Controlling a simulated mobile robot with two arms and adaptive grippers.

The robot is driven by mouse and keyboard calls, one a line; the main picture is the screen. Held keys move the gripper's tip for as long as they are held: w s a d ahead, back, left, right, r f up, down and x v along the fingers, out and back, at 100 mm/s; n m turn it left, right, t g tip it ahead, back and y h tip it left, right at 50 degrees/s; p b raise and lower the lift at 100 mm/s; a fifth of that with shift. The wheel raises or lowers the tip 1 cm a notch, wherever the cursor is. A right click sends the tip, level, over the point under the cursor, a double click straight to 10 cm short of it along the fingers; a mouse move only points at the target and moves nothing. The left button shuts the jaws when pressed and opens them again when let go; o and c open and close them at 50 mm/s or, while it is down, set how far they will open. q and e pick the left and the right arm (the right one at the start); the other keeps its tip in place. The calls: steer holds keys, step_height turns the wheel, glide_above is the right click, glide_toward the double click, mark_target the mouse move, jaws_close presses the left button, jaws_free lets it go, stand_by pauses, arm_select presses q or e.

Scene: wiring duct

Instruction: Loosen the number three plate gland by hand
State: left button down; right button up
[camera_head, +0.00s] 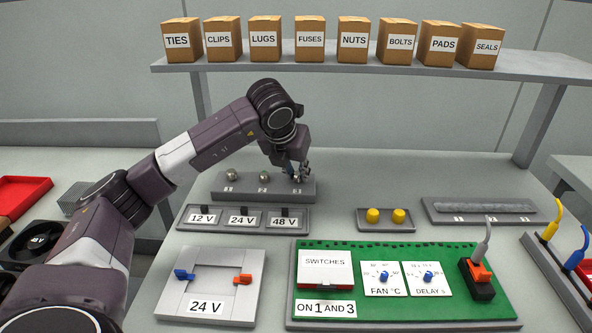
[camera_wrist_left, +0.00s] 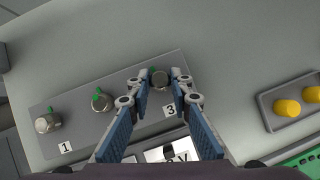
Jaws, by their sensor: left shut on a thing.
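The grey gland plate (camera_head: 248,192) stands on the bench in the middle of the head view, with three round metal glands in a row. The number one gland (camera_head: 232,174) and number two gland (camera_head: 264,175) stand free; both also show in the left wrist view, the first (camera_wrist_left: 48,122) and the second (camera_wrist_left: 101,101), each with a green mark. The number three gland (camera_wrist_left: 159,79) sits at the plate's right end, between the fingertips of my left gripper (camera_wrist_left: 160,82), which is shut on it. In the head view my left gripper (camera_head: 299,172) mostly hides this gland. My right gripper is not in view.
A tray labelled 12 V, 24 V and 48 V (camera_head: 244,229) lies just in front of the plate. A tray with two yellow caps (camera_head: 386,227) is to the right. A shelf (camera_head: 350,69) with several boxes spans the back. The bench behind the plate is clear.

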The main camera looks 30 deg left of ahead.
arm_select(q)
steer(key=n+y, duration=0.1)
steer(key=n, duration=0.1)
steer(key=n+g+y+p, duration=0.1)
steer(key=n, duration=0.3)
steer(key=shift+w+d+r+g+y, duration=0.1)
steer(key=shift+w+d+g+y, duration=0.05)
steer(key=shift+d+g+y, duration=0.2)
steer(key=shift+a+n+g+y+p, duration=0.1)
steer(key=shift+n+g+y+p, duration=0.2)
steer(key=shift+n, duration=0.5)
steer(key=c, duration=1.8)
jaws_free()
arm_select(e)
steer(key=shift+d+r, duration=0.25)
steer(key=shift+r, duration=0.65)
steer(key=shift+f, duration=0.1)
